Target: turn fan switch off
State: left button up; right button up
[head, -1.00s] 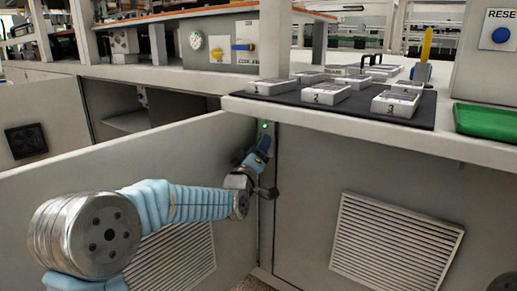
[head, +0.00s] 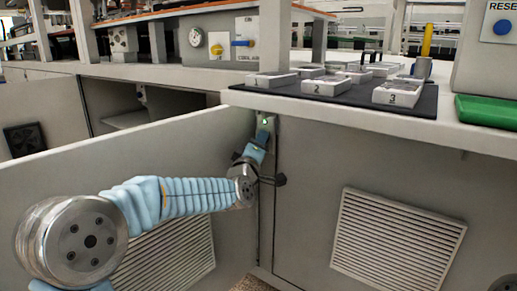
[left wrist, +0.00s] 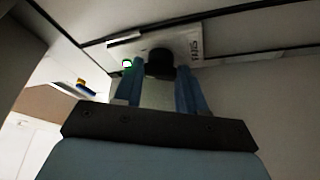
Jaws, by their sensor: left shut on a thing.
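The fan switch is a pale plate (left wrist: 192,46) with upside-down lettering, a black knob (left wrist: 160,63) and a lit green lamp (left wrist: 127,63). It sits in the narrow gap beside the open cabinet door, under the worktop. The green lamp also shows in the head view, just above my left gripper (head: 263,134). In the left wrist view the two blue fingers of my left gripper (left wrist: 160,80) stand on either side of the knob and are shut on it. The knob is hidden by the gripper in the head view. My right gripper is not in view.
An open cabinet door (head: 120,180) stands behind my left arm. The worktop (head: 300,108) overhangs the switch and carries a dark mat with several numbered white boxes. A vented panel (head: 395,245) lies to the right, and a green tray (head: 487,111) sits above it.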

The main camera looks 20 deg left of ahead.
pick_arm(q)
jog(key=n+g+p, duration=0.1)
jog(key=n+p, duration=0.1)
jog(key=n, duration=0.2)
jog(key=n+g+p, duration=0.2)
jog(key=n+p, duration=0.1)
jog(key=n, duration=0.1)
jog(key=r+n+g+p, duration=0.1)
jog(key=n+g+p, duration=0.1)
jog(key=n, duration=0.3)
jog(key=shift+a+r+h, duration=0.1)
jog(key=shift+a+h, duration=0.05)
jog(key=shift+h, duration=0.25)
dwell(0.4)
jog(key=o, duration=0.8)
